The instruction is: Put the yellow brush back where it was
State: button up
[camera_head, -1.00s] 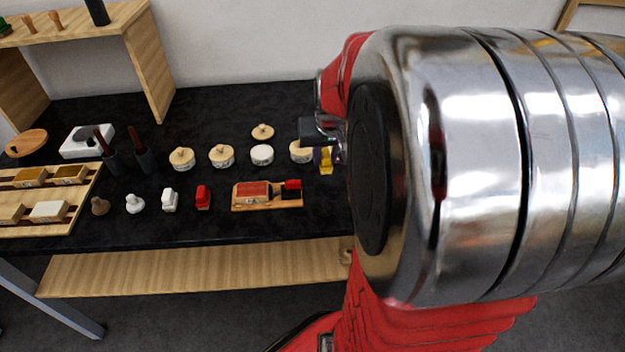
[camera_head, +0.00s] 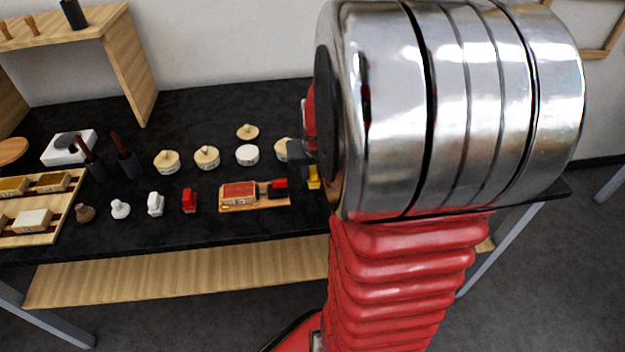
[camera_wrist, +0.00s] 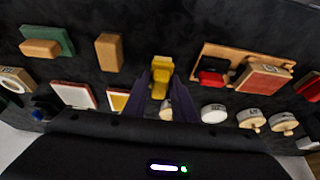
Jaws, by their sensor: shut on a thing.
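The yellow brush (camera_head: 313,178) shows just left of my arm's big metal joint in the head view, which hides part of it. In the wrist view the yellow brush (camera_wrist: 160,75) is upright in the picture, between the tips of my purple fingers. My gripper (camera_wrist: 162,90) is shut on it. In the head view my gripper (camera_head: 303,158) is mostly hidden behind the arm, over the right part of the black table. I cannot tell whether the brush touches the table top.
A wooden board with red blocks (camera_head: 238,195) lies left of the brush. Round lidded pots, including a white one (camera_head: 247,155), stand behind it.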

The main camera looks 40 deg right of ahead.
aim_at(313, 181)
jog(key=shift+f, duration=0.1)
jog(key=shift+f, duration=1.75)
jog(key=o, duration=1)
jog(key=shift+f, duration=0.1)
jog(key=shift+v, duration=6.1)
